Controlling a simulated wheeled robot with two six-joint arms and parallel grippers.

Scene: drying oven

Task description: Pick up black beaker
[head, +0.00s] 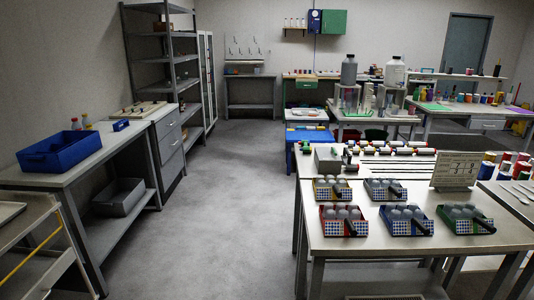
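I cannot clearly make out a black beaker in the head view. A small dark upright object (496,71) stands on the far right bench, too small to identify. Several dark cylindrical pieces lie among items on the long table at right. A large dark grey bottle (348,69) stands on a bench in the middle distance, beside a white bottle (395,71). Neither my left nor my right gripper is in view.
The right table (400,241) holds several colored trays, such as a red one (343,226) and a blue one (406,226). A left bench (100,165) carries a blue bin (58,151). Shelving (160,60) stands behind it. The grey floor (230,200) between is clear.

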